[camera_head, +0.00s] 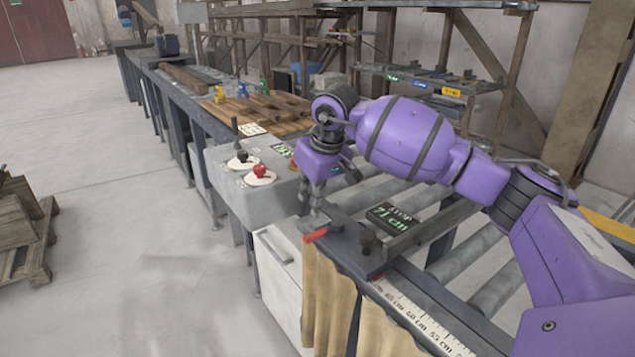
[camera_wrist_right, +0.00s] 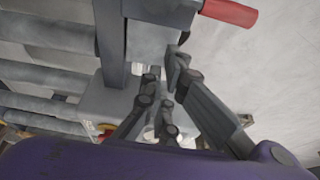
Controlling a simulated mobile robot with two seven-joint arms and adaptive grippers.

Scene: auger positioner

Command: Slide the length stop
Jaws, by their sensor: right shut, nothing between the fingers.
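The length stop is a dark plate (camera_head: 345,247) across the rail, with a black knob (camera_head: 367,238) and a red-ended handle (camera_head: 315,235) at its near left. Its display (camera_head: 393,216) reads "STOP 71 cm". A white ruler scale (camera_head: 420,320) runs along the rail toward the lower right. My right gripper (camera_head: 313,212) points down, shut and empty, just above the handle; I cannot tell whether it touches. In the wrist view the red handle end (camera_wrist_right: 230,12) lies beyond and to the right of my right gripper's fingertips (camera_wrist_right: 165,75). My left gripper is not in view.
A grey control box (camera_head: 235,180) with a red knob (camera_head: 261,171) and a black knob (camera_head: 242,156) stands left of the gripper. Metal rollers (camera_head: 470,285) lie behind the rail. Wooden boards (camera_head: 265,112) lie farther back.

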